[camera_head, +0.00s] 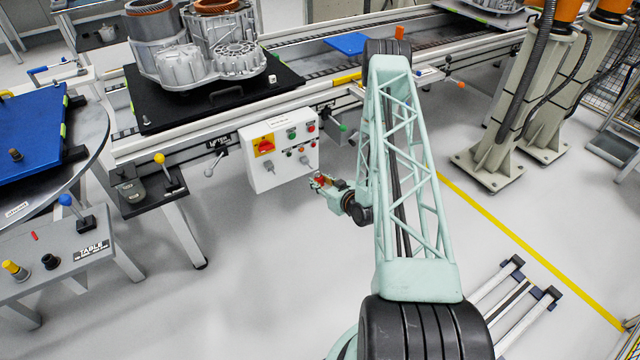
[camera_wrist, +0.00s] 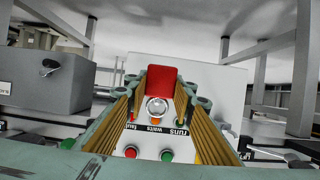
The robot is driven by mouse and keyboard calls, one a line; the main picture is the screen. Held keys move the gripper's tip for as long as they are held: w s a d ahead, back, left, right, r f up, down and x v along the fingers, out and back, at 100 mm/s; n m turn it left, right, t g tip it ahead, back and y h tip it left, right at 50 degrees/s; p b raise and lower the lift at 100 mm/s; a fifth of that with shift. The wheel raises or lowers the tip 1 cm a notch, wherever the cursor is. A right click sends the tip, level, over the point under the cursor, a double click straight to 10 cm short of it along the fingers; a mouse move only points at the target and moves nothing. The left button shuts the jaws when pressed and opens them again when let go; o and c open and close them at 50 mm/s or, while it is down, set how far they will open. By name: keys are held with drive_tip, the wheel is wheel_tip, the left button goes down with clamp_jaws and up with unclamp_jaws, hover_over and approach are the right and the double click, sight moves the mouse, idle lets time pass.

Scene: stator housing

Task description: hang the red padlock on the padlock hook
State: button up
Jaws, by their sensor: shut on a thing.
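The red padlock (camera_wrist: 162,82) is held between the two ribbed fingers of my gripper (camera_wrist: 160,95) in the wrist view. Its shackle is not clear; a shiny round thing just below the red body could be part of it or of the panel behind. In the head view my gripper (camera_head: 325,182) is in front of and a little below the lower right of the white control box (camera_head: 265,178), with a small bit of the red padlock (camera_head: 320,180) at its tip. Small grey fittings (camera_head: 308,160) stick out from the box; I cannot tell which is the padlock hook.
The box carries a red rotary switch on a yellow plate (camera_head: 264,146) and several buttons and lamps. The conveyor (camera_head: 300,48) with a stator housing (camera_head: 205,50) is behind. A yellow-knobbed lever (camera_head: 160,159) stands to the left. The floor below the gripper is clear.

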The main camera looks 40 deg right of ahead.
drive_tip(key=r+b+x, duration=0.1)
drive_tip(key=b+x, duration=0.1)
drive_tip(key=x, duration=0.4)
drive_tip(key=shift+w, duration=0.6)
idle(0.6)
drive_tip(key=shift+d, duration=0.1)
idle(0.5)
drive_tip(key=o, duration=1)
drive_tip(key=shift+p+v, duration=0.5)
drive_tip(key=shift+v, duration=1.85)
idle(0.7)
drive_tip(key=v, duration=1.2)
drive_tip(key=shift+w, duration=0.1)
